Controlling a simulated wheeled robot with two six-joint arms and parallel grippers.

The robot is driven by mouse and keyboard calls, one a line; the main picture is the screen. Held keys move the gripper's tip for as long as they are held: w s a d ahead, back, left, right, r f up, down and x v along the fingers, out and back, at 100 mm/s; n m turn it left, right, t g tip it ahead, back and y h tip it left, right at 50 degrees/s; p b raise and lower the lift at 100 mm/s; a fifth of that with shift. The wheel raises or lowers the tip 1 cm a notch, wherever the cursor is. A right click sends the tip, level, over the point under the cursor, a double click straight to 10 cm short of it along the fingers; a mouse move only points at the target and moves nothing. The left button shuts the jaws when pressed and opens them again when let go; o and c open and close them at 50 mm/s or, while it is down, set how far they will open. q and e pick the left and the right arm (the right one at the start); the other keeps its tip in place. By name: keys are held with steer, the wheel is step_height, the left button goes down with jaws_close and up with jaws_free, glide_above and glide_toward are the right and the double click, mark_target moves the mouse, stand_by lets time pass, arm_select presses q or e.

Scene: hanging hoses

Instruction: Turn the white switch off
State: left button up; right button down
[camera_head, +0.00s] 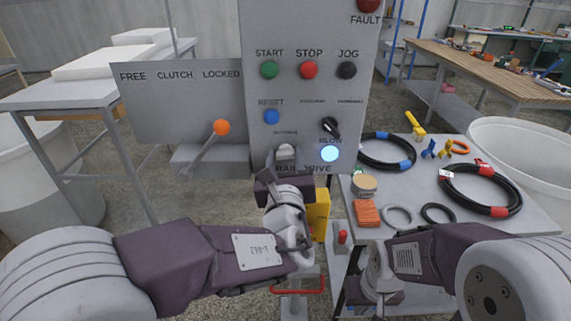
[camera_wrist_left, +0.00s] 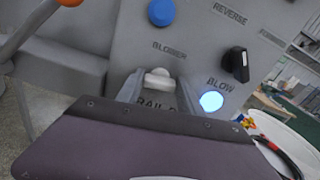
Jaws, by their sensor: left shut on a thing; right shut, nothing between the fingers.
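The white switch (camera_head: 286,150) sits low on the grey control panel (camera_head: 309,95), under the BLOWER label. In the left wrist view the white switch (camera_wrist_left: 157,77) shows between my fingers. My left gripper (camera_head: 285,163) is at the panel face, shut on the white switch; its wrist hides part of the panel's lower edge. The round BLOW lamp (camera_head: 329,153), right of the switch, glows pale blue. My right gripper (camera_head: 376,284) is shut and empty, low at the right, away from the panel.
A black selector knob (camera_head: 330,126) and blue RESET button (camera_head: 271,116) are just above. An orange-tipped clutch lever (camera_head: 222,128) stands to the left. A side table (camera_head: 470,224) with coiled black hoses (camera_head: 480,190) is at the right.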

arm_select(q)
steer(key=n+b, duration=0.1)
steer(key=b, duration=0.1)
steer(key=n+b, duration=0.2)
steer(key=b, duration=0.1)
steer(key=n+b, duration=0.2)
steer(key=b, duration=0.1)
steer(key=shift+f, duration=0.3)
steer(key=shift+a+r+n+b, duration=0.1)
steer(key=shift+r+n+b, duration=0.1)
steer(key=shift+n+b, duration=1.05)
steer(key=o, duration=1.4)
steer(key=shift+s+p, duration=0.35)
steer(key=shift+s, duration=4.2)
